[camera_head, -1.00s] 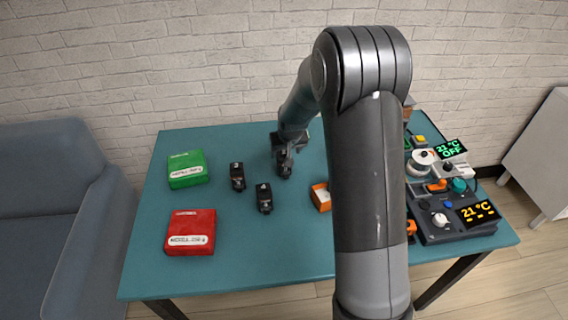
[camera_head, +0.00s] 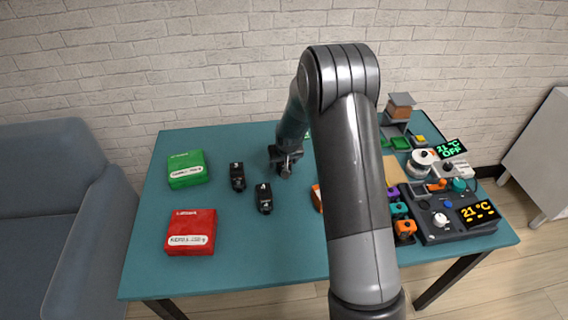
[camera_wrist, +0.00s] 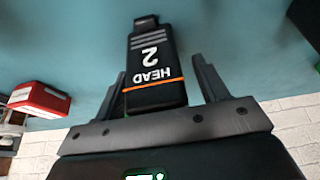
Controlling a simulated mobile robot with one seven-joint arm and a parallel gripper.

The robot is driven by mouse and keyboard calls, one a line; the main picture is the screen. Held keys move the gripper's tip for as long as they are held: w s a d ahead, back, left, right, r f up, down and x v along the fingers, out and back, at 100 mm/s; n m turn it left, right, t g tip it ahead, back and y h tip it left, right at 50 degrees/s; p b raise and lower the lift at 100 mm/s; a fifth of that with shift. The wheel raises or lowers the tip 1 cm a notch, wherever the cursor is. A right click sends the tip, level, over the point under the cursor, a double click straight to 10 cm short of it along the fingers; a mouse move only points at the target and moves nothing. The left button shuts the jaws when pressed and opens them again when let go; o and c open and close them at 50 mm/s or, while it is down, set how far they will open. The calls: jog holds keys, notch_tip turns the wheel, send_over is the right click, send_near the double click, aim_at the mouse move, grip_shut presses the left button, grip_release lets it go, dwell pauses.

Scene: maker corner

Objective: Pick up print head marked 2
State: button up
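The print head marked 2 (camera_wrist: 152,75) is a black block with "HEAD 2", grey stripes and an orange line. In the wrist view it lies between the two fingers of my gripper (camera_wrist: 160,90), its lettering upside down. The fingers are apart, with a clear gap on the right side and a narrower one on the left. In the head view my gripper (camera_head: 284,163) is low over the table's back middle and largely hides this head. Two other black print heads, one marked 3 (camera_head: 237,177) and one marked 4 (camera_head: 264,198), stand to its left.
A green box (camera_head: 187,170) and a red box (camera_head: 190,232) are on the table's left. An orange item (camera_head: 317,198) is partly behind my arm. Dark control units (camera_head: 452,222), coloured parts and a small machine (camera_head: 398,108) fill the right. The teal table's (camera_head: 270,255) front middle is clear.

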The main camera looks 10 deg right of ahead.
jog(key=c, duration=1.2)
jog(key=shift+o, duration=0.2)
